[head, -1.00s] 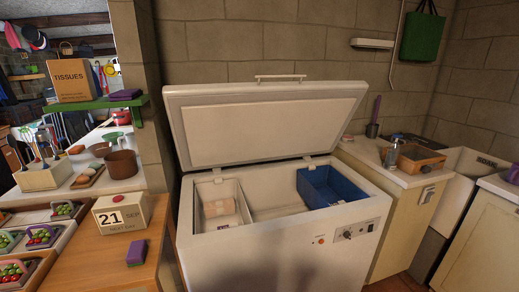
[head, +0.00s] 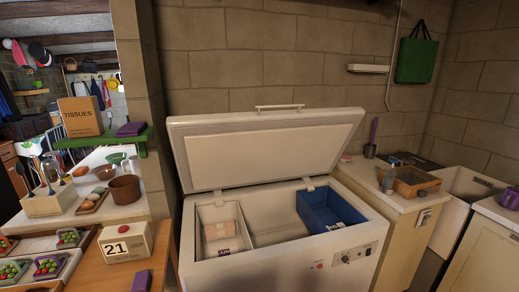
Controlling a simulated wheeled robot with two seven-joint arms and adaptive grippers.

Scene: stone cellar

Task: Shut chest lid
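The white chest (head: 270,264) is a chest freezer standing against the stone wall. Its lid (head: 262,150) is raised and leans back, with a pale handle (head: 280,107) on its top edge. Inside the chest, a white bin (head: 206,214) with a brown box (head: 219,230) is on the left. A blue bin (head: 330,207) sits on the right. Neither of my grippers shows in the head view.
A cabinet (head: 403,232) with a wooden tray (head: 411,181) on top stands close on the right. A wooden table (head: 108,268) with a date block (head: 125,242) is at the left. A green bag (head: 416,60) hangs on the wall.

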